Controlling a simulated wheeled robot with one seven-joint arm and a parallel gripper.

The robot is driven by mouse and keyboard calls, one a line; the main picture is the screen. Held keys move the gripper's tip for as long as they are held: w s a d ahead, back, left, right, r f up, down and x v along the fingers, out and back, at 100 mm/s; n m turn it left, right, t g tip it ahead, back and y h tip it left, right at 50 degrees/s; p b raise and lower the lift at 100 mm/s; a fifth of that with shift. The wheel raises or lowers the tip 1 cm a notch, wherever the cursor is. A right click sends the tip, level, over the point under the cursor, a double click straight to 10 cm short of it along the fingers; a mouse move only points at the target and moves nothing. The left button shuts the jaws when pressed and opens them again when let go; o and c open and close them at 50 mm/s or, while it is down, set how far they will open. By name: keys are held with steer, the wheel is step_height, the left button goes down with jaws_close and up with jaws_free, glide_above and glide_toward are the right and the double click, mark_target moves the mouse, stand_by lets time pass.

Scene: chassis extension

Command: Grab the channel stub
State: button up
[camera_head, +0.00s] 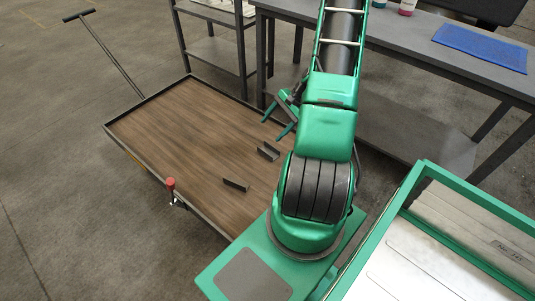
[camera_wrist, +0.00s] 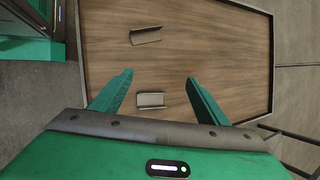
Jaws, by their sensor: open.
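Two short grey channel pieces lie on the brown wooden bed of a low cart (camera_head: 160,125). One channel stub (camera_head: 268,151) is nearer my gripper. The other channel stub (camera_head: 236,185) lies closer to the cart's front edge. In the wrist view, one stub (camera_wrist: 151,100) sits between and just beyond my open fingers, and the other stub (camera_wrist: 146,35) lies farther up in the picture. My gripper (camera_head: 279,127) is open and empty above the cart bed, its green fingers (camera_wrist: 152,85) spread wide. I cannot tell its exact height above the bed.
The cart has a raised dark rim, a long handle (camera_head: 108,55) and a red-topped part (camera_head: 171,184) at its near side. A grey workbench (camera_head: 415,45) with a blue mat (camera_head: 480,48) stands behind on the right. A shelf rack (camera_head: 217,52) stands behind the cart.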

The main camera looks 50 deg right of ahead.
steer(key=d+f+m+t, duration=0.35)
steer(key=f+m, duration=0.35)
steer(key=f, duration=0.5)
steer(key=m+t+h, duration=0.4)
steer(key=m+t, duration=0.1)
steer(key=m, duration=0.4)
glide_toward(271, 154)
steer(key=r, duration=0.1)
steer(key=a+r, duration=0.1)
steer(key=r, duration=0.1)
steer(key=shift+s+a+r, duration=0.15)
steer(key=shift+s+r, duration=0.1)
steer(key=shift+s+f+m+t+h, duration=0.2)
steer(key=shift+f+m+t+h, duration=0.1)
steer(key=shift+f+m, duration=0.3)
steer(key=x, duration=1)
steer(key=shift+w+d+f, duration=0.25)
steer(key=shift+w, duration=0.05)
steer(key=c, duration=1.5)
steer(key=shift+c, duration=0.8)
